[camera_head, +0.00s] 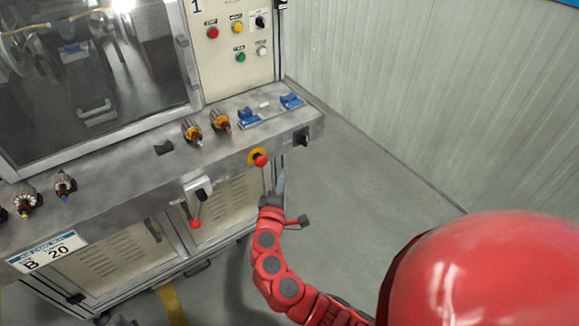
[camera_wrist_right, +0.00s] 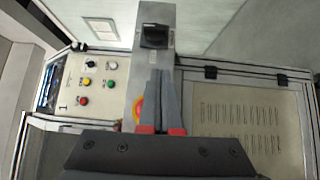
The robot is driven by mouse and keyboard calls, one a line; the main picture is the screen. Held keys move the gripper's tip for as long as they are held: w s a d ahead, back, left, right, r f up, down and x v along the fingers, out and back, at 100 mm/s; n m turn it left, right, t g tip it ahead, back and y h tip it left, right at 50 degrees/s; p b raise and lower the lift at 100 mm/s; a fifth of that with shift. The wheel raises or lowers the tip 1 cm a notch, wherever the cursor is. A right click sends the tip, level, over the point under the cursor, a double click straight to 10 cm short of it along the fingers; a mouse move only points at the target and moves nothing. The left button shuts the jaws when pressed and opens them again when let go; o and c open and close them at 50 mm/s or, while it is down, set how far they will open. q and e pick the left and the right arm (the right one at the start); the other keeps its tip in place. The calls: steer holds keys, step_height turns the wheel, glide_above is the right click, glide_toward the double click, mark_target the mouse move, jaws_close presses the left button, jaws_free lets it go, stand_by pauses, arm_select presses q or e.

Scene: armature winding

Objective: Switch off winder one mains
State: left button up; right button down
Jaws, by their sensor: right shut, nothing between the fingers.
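Winder one is the grey machine with a "1" on its cream control panel (camera_head: 232,50). A black rotary switch (camera_head: 301,137) sits at the right end of its front ledge, and it also shows straight ahead of the fingers in the right wrist view (camera_wrist_right: 154,37). Its lettering is too small to read. My right gripper (camera_head: 282,178) is shut and empty, below the ledge in the head view and apart from the switch. Its fingers (camera_wrist_right: 163,76) point toward the switch in the wrist view. My left gripper is out of view.
A red emergency button on a yellow disc (camera_head: 258,158) is left of the switch, close to my fingers. A red-knobbed lever (camera_head: 195,222) hangs further left. Armatures (camera_head: 192,130) and blue parts (camera_head: 248,118) lie on the ledge (camera_head: 120,160). Floor to the right is clear up to the wall.

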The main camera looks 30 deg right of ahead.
mark_target(302, 143)
steer(key=p+x, duration=0.1)
steer(key=x, duration=0.2)
steer(key=p+x, duration=0.1)
steer(key=x, duration=0.3)
steer(key=s+d+p+x, duration=0.1)
steer(key=x, duration=0.2)
steer(key=shift+w+d+r, duration=0.15)
steer(key=shift+d, duration=0.05)
steer(key=shift+d+p, duration=0.45)
steer(key=shift+d, duration=0.35)
